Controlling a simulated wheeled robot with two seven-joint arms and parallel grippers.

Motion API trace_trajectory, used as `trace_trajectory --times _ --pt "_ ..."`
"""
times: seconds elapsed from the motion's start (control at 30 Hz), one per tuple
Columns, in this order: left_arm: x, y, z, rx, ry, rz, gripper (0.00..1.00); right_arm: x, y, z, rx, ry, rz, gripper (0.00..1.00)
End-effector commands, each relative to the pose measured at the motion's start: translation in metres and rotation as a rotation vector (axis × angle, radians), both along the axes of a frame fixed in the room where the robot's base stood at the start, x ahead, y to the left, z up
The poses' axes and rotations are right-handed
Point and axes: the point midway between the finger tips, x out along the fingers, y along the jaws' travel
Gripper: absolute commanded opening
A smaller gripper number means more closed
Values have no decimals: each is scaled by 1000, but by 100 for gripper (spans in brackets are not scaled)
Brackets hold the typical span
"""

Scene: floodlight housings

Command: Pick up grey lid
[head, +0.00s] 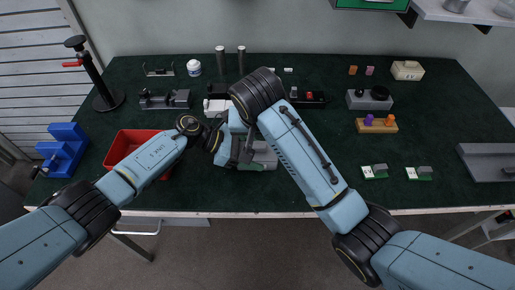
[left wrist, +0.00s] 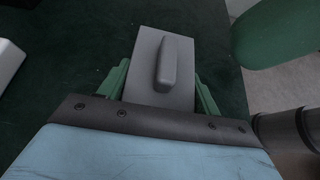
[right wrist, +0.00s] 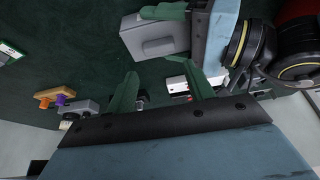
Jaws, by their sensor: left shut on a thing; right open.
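A grey lid (left wrist: 160,68) with a raised bar on its face sits between the green fingers of my left gripper (left wrist: 160,85) in the left wrist view. In the head view the grey lid (head: 266,156) is partly hidden behind my right arm, near the table's front middle, with my left gripper (head: 248,165) on it. In the right wrist view the grey lid (right wrist: 155,45) shows as a block beside the left gripper's green fingers. My right gripper (right wrist: 162,90) is open and empty, a little apart from the lid. I cannot tell whether the lid touches the table.
A red bin (head: 122,146) stands left, partly behind my left arm. A blue rack (head: 66,148) is at the left edge. Small fittings line the back. An orange block with purple and orange pegs (head: 377,126) and two small green-grey pieces (head: 419,173) lie right. My arms crowd the middle.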

Motion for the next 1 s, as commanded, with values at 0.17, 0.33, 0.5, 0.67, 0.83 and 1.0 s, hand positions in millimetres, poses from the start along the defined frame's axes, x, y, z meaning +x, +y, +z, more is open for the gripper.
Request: trace_trajectory --times 0.17,0.33,0.5,0.67,0.83,1.0 --pt "0 0 0 0 0 1 38 5 0 -14 0 0 0 53" --pt "1 0 0 0 0 1 38 8 -1 -34 -2 3 -2 53" --pt "1 0 0 0 0 1 38 15 -1 -57 -3 2 -1 53" --pt "1 0 0 0 0 1 38 19 -1 -65 -1 0 -1 53" --pt "0 0 0 0 0 1 38 19 -1 -65 0 0 -2 53" --pt "0 0 0 0 0 1 38 19 -1 -65 0 -1 -2 33"
